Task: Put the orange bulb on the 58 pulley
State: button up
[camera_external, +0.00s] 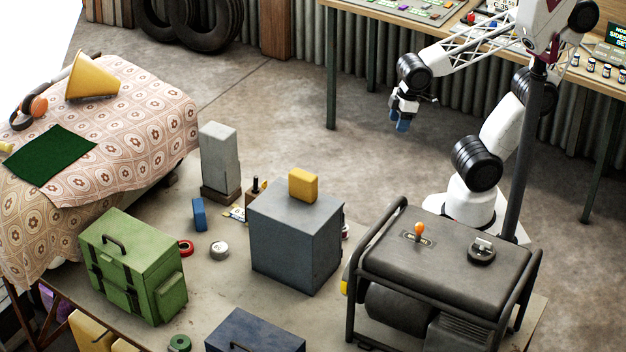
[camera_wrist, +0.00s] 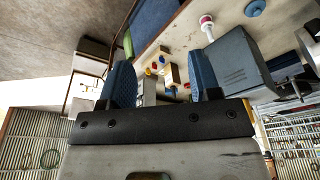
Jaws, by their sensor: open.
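A small orange bulb (camera_external: 419,229) stands upright on a dark label plate on top of the black generator (camera_external: 450,240). A dark round piece (camera_external: 482,256), which may be the 58 pulley, lies to its right on the same top, with a pale block on it; I cannot read a number. My gripper (camera_external: 402,125) is high in the air, behind and above the generator, well apart from both. In the wrist view its blue fingers (camera_wrist: 162,82) are spread with nothing held between them. I cannot pick out the bulb or pulley in the wrist view.
The generator has raised tube rails around its top. A grey-blue box (camera_external: 295,240) with a yellow block (camera_external: 303,185) stands left of it. A green case (camera_external: 133,265) and a cloth-covered bed (camera_external: 150,120) are farther left. A workbench (camera_external: 350,6) runs behind my arm.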

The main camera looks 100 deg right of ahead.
jog(key=w+a+r+n, duration=0.4)
jog(key=w+a+r, duration=0.2)
jog(key=w+a, duration=0.45)
notch_tip(320, 180, up, 5)
jog(key=n+g, duration=0.3)
jog(key=n, duration=0.6)
send_over(419, 234)
jog(key=d, duration=0.2)
jog(key=shift+a, duration=0.1)
jog(key=shift+s+a, duration=0.2)
jog(key=shift+a, duration=0.3)
jog(key=shift+f, duration=0.15)
jog(key=shift+f, duration=2.4)
